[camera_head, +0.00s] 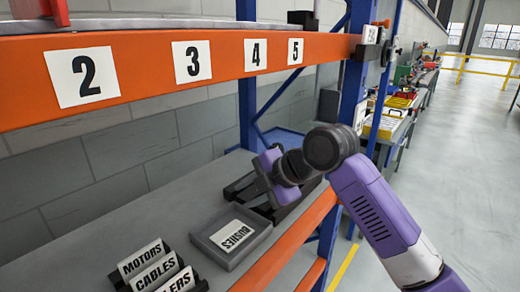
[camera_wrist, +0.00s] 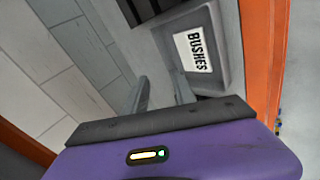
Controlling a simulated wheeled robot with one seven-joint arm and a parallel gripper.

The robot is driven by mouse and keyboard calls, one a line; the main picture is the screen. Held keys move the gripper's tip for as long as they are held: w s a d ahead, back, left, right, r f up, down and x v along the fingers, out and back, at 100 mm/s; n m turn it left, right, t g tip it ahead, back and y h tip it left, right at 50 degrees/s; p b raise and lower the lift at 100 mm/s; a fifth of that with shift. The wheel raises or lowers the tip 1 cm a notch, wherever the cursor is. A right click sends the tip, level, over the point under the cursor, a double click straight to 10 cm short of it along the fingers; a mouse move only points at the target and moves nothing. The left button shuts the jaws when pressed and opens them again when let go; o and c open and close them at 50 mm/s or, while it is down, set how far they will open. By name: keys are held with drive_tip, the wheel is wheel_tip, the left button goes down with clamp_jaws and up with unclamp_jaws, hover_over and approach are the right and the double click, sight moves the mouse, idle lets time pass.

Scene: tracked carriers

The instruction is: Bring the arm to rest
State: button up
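My arm (camera_head: 375,210) reaches in from the right in the head view and bends down over the grey shelf (camera_head: 120,215). My gripper (camera_wrist: 162,78) has a purple body. In the wrist view its two grey fingers stand apart with nothing visible between them. In the head view the purple body hangs over or beside a black rack (camera_head: 285,213), partly hiding it; whether they touch I cannot tell. A grey tray (camera_head: 225,257) labelled BUSHES sits just in front of it. The tray also shows beyond the fingers in the wrist view (camera_wrist: 216,85).
An orange beam (camera_head: 130,75) with number plates crosses above the shelf. A blue upright (camera_head: 357,75) stands close behind my arm. Black holders with cards MOTORS and CABLES (camera_head: 155,272) stand at the front. Open floor (camera_head: 470,150) lies to the right.

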wheel_tip(320, 180, up, 7)
drive_tip(key=w+m+t+y, duration=0.3)
drive_tip(key=m+t, duration=0.3)
drive_tip(key=m, duration=0.1)
drive_tip(key=s+d+f+m+t+h, duration=0.45)
drive_tip(key=s+d+f+m, duration=0.2)
drive_tip(key=s+m, duration=0.3)
drive_tip(key=s+d+f+m+t+h, duration=0.3)
drive_tip(key=s+d+f+m+t, duration=0.25)
drive_tip(key=s+d+m, duration=0.35)
drive_tip(key=s+d+f+g+h, duration=0.1)
drive_tip(key=s+d+f+g, duration=0.1)
drive_tip(key=s, duration=0.9)
drive_tip(key=s+d+f+g+h, duration=0.1)
drive_tip(key=s+f, duration=0.4)
drive_tip(key=s, duration=0.7)
drive_tip(key=s+d+f+g+h, duration=0.1)
drive_tip(key=s+d+f+g, duration=0.2)
drive_tip(key=s, duration=0.8)
drive_tip(key=shift+s+d+f+m, duration=0.35)
drive_tip(key=shift+d+m, duration=0.1)
drive_tip(key=shift+d, duration=0.65)
drive_tip(key=shift+a, duration=0.1)
